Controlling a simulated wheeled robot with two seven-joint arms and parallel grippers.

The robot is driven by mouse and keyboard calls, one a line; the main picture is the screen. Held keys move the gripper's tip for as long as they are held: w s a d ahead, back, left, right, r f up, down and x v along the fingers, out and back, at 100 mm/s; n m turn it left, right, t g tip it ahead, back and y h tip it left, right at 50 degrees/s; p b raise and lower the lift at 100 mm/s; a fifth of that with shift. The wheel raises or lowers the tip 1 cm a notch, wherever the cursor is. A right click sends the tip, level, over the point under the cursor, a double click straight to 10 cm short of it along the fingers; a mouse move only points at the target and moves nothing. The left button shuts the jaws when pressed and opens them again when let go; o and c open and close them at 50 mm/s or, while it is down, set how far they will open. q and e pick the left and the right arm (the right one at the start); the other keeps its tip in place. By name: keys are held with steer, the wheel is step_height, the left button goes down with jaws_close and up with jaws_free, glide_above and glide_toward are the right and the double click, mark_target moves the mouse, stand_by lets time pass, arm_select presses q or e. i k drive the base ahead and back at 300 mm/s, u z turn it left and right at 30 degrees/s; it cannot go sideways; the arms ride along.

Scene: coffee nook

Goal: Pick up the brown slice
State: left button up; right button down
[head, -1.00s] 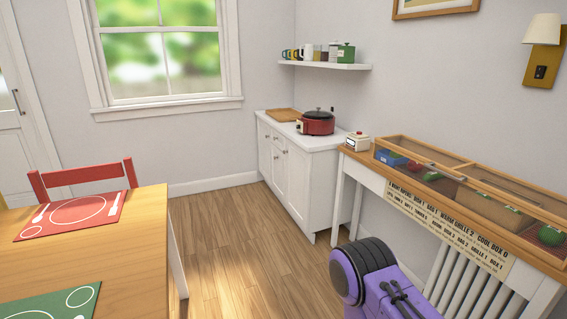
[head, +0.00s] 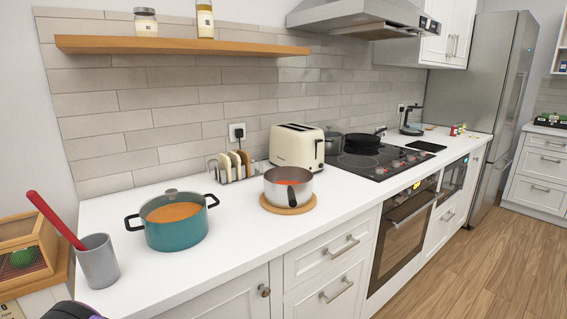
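Several bread slices (head: 235,165) in tan to brown shades stand upright in a wire toast rack (head: 221,181) on the white counter. They are small and overlap, so I cannot tell their shades apart surely. The rack is between the teal pot and the cream toaster, near the tiled wall. Neither of my grippers is in view. Only a dark and purple piece of my own arm shows at the bottom left edge.
A teal pot (head: 176,236) of orange soup and a steel saucepan (head: 281,188) on a round wooden trivet (head: 289,209) stand in front of the rack. A cream toaster (head: 296,147) is right of it. A grey cup (head: 98,262) holds a red-handled utensil. The counter's front strip (head: 235,246) is clear.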

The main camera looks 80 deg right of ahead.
mark_target(246, 158)
steer(key=z, duration=2.7)
